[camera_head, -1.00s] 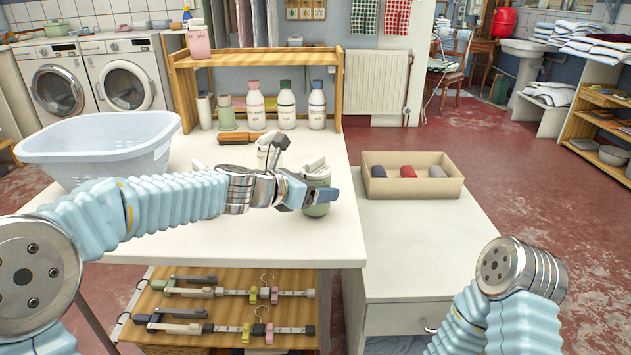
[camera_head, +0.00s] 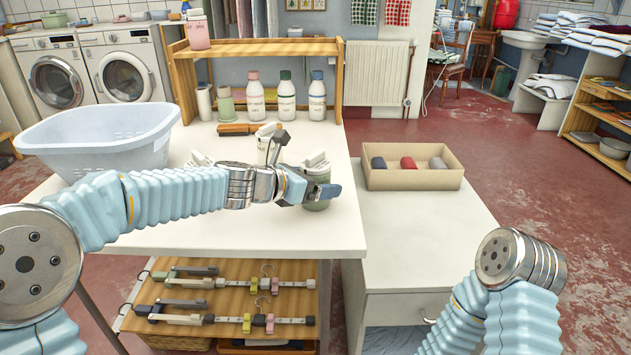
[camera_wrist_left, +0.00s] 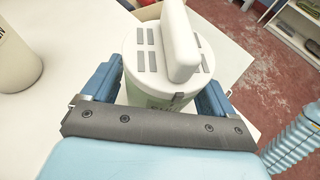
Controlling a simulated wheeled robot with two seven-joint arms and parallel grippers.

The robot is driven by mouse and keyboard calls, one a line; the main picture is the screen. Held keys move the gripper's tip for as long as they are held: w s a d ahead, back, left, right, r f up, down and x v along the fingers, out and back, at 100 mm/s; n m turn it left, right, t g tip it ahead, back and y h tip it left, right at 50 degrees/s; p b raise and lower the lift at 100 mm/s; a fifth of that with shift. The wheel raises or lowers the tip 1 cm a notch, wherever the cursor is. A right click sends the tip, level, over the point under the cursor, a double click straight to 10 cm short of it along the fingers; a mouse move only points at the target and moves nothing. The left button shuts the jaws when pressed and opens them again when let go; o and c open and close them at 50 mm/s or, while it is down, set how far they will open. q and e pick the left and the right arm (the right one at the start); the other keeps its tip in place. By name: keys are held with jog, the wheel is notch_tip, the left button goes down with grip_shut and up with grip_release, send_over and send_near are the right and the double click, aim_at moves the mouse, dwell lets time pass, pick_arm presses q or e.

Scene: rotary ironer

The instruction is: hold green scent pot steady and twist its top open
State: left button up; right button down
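The green scent pot (camera_head: 317,204) stands upright near the right edge of the white table, its lower green body partly hidden by my left gripper. Its white top (camera_wrist_left: 150,48), with grey slots and a raised bar across it, fills the upper middle of the left wrist view. My left gripper (camera_wrist_left: 160,98) has one blue finger on each side of the pot, just under the top. The fingers look closed against the body, though the lid's rim hides part of the contact. It also shows in the head view (camera_head: 325,193). My right arm is at the lower right; its gripper is out of view.
A pale laundry basket (camera_head: 98,145) stands left on the table. A wooden shelf (camera_head: 262,45) with several bottles is behind. A white container (camera_head: 268,130) stands behind my left gripper. A beige tray (camera_head: 413,179) with three rolls sits on the lower right cabinet, whose front top is clear.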

pick_arm(q)
jog(key=shift+r+p, duration=0.35)
dwell(0.5)
jog(key=c, duration=1)
dwell(0.5)
